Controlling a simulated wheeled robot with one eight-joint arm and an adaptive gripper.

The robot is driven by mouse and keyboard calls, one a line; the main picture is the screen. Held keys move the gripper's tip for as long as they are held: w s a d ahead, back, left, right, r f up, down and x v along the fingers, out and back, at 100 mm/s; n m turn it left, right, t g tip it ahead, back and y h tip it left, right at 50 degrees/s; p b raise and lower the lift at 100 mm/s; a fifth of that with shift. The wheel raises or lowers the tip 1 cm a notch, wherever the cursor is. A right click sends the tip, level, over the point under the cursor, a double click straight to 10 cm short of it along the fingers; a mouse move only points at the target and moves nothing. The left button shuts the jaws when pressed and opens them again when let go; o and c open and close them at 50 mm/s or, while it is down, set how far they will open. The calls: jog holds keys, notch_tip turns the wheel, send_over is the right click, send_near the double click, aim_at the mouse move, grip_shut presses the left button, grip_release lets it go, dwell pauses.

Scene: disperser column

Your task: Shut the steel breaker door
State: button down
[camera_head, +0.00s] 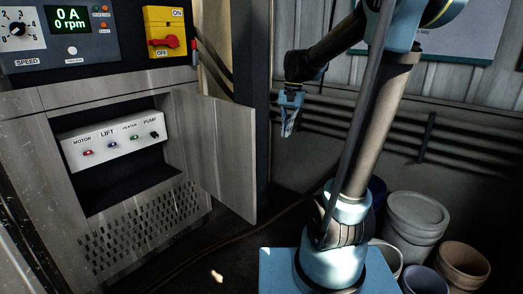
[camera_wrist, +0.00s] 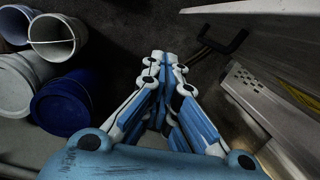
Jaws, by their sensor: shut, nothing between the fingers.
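The steel breaker door (camera_head: 218,155) stands open in the head view, swung out from the right side of a recess in the grey cabinet. The recess shows a white breaker panel (camera_head: 115,142) with switches marked MOTOR, LIFT, HEATER and PUMP. My gripper (camera_head: 287,133) hangs pointing down, to the right of the door's free edge and apart from it in the picture. In the wrist view my gripper (camera_wrist: 165,58) has its fingertips together and holds nothing. A dark handle (camera_wrist: 228,43) shows to its right there; I cannot tell what it is fixed to.
The cabinet carries a speed panel (camera_head: 68,35) and a yellow switch with a red knob (camera_head: 165,32) above the recess. Several buckets stand at the right, including a grey one (camera_head: 415,218) and a blue one (camera_wrist: 60,108). Dark floor lies before the door.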

jog(key=w+a+m+g, duration=0.1)
jog(key=w+a+m, duration=0.1)
jog(key=w+a, duration=0.6)
jog(key=s+x, duration=0.1)
jog(key=x, duration=0.9)
jog(key=shift+s+a+f, duration=0.15)
jog(key=shift+s+a, duration=0.15)
jog(key=shift+a, duration=0.1)
